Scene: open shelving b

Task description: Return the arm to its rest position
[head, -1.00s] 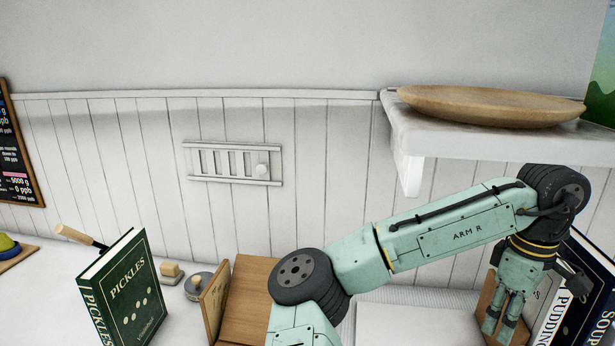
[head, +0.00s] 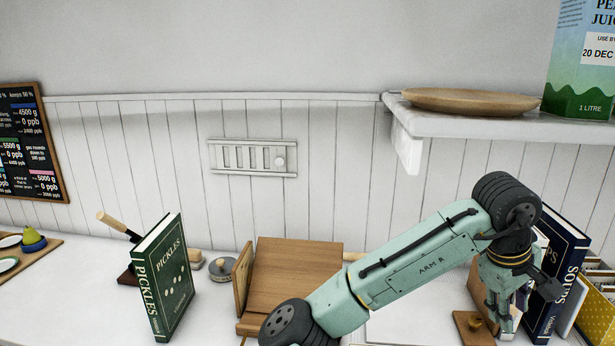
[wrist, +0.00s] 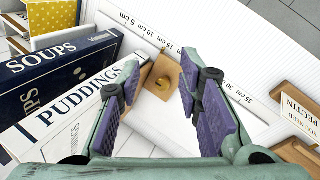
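My arm is mint green and reaches from the bottom of the head view to the right. My gripper (head: 505,318) points down in front of the books at the right, under the shelf. In the wrist view my gripper (wrist: 163,70) has its purple-padded fingers spread with nothing between them. A small wooden block with a brass knob (wrist: 162,80) lies beyond the fingertips, apart from them. The white PUDDINGS book (wrist: 75,105) is close beside the left finger; I cannot tell whether they touch.
A shelf (head: 455,124) with a wooden plate (head: 470,101) and a juice carton (head: 582,65) overhangs the gripper. The SOUPS book (head: 555,275) stands at the right. The PICKLES book (head: 165,280) and a wooden stand (head: 295,275) are at left and middle. Counter around the PICKLES book is partly bare.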

